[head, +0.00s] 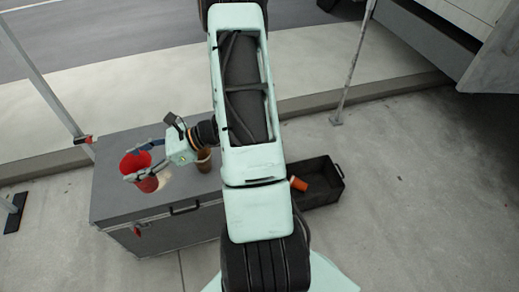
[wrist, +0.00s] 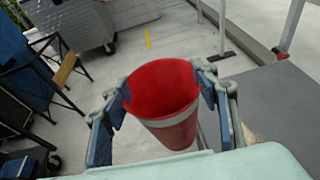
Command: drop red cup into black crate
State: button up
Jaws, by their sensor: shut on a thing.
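The red cup (head: 137,165) is between the fingers of my gripper (head: 137,160), over the left part of the grey case in the head view. In the wrist view the red cup (wrist: 165,105) has a pale band, its open mouth faces the camera, and a finger of my gripper (wrist: 162,92) presses on each side. Whether the cup touches the case top is hard to tell. The black crate (head: 338,180) stands on the ground to the right of the case, partly hidden behind my arm. An orange object (head: 298,183) lies in it.
The grey case (head: 110,190) has a brown cup (head: 203,160) standing on it, close to my wrist. A metal pole (head: 352,65) stands behind the crate, and another (head: 45,85) at the left. Pavement right of the crate is clear.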

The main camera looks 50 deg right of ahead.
aim_at(320, 190)
jog(key=k+l+u, duration=0.3)
jog(key=l, duration=0.25)
jog(key=k+l+u, duration=0.25)
jog(key=k+l, duration=0.25)
jog(key=k+l+u, duration=0.3)
jog(key=l, duration=0.25)
jog(key=k+l+u, duration=0.3)
jog(key=k+l, duration=0.15)
jog(key=k+l+u, duration=0.15)
jog(key=l, duration=0.25)
jog(key=k+l+u, duration=0.2)
jog(key=l, duration=0.2)
jog(key=k+l+u, duration=0.15)
jog(key=k+l, duration=0.25)
jog(key=l, duration=0.2)
jog(key=l+u, duration=0.1)
jog(key=l, duration=0.2)
jog(key=k+l, duration=0.15)
jog(key=l, duration=0.15)
